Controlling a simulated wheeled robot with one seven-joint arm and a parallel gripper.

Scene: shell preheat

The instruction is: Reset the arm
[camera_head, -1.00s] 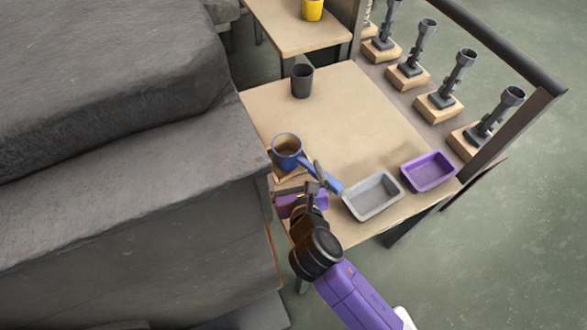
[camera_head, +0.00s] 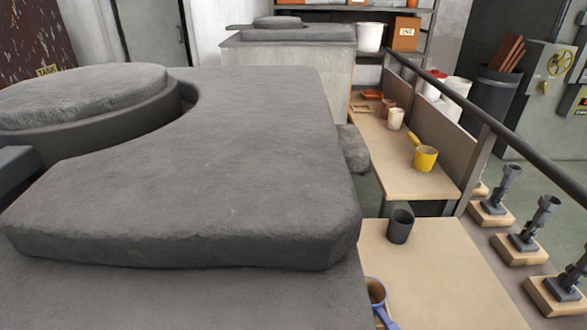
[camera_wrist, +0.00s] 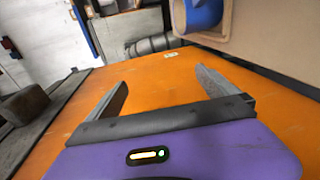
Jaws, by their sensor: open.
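My gripper (camera_wrist: 162,92) shows in the wrist view with its two grey fingers spread apart and nothing between them. Below the fingers in that view is an orange surface. A blue rounded thing (camera_wrist: 203,14), seen only in part, sits in a tan holder at the top, apart from the fingers. My arm and gripper are not in the head view. There, a blue ladle-like cup (camera_head: 375,292) shows at the bottom edge, partly cut off, beside the grey stone block.
A large grey stone block (camera_head: 220,190) fills the left and middle. A dark grey cup (camera_head: 400,226) stands on the near table (camera_head: 450,285). A yellow cup (camera_head: 425,158) is on the farther table. A dark rail (camera_head: 450,95) and several tube stands line the right.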

